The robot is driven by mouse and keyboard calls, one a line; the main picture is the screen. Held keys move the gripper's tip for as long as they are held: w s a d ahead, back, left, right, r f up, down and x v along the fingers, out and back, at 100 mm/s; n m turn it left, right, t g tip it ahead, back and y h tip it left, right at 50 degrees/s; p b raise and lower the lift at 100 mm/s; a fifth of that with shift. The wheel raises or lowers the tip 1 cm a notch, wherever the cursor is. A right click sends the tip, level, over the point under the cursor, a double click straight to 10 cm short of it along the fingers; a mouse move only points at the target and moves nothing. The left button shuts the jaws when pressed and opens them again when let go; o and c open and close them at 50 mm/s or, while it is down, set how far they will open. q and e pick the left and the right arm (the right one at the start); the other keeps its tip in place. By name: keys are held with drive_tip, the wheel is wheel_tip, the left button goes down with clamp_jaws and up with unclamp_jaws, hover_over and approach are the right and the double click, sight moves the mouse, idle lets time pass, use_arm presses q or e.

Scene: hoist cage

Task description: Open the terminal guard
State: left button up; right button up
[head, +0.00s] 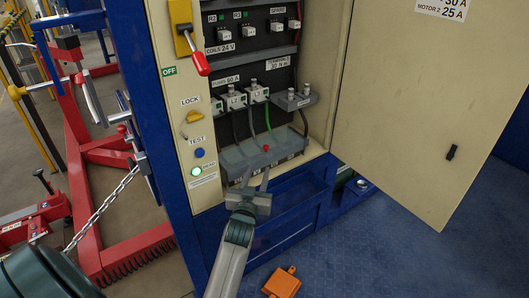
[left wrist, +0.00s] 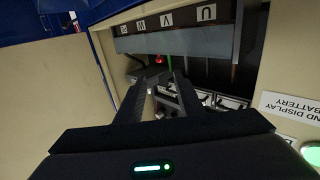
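My left gripper (head: 257,172) is at the guard's lower front edge, fingers apart. In its wrist view the fingers (left wrist: 164,78) look empty. Contact with the guard cannot be told. My right gripper is not in view.
The cabinet door (head: 430,110) stands open at the right. Terminals (head: 237,100) and cables sit above the guard. A red-handled switch (head: 200,63) and a yellow lock knob (head: 194,117) are on the left panel. An orange part (head: 282,283) lies on the blue floor (head: 350,260).

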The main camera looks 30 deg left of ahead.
sight(265, 148)
use_arm(q)
drive_tip(key=x, duration=1.1)
drive_tip(key=shift+w+b, duration=0.1)
drive_tip(key=shift+b, duration=0.3)
drive_tip(key=shift+w+a, duration=0.25)
drive_tip(key=shift+w, duration=0.25)
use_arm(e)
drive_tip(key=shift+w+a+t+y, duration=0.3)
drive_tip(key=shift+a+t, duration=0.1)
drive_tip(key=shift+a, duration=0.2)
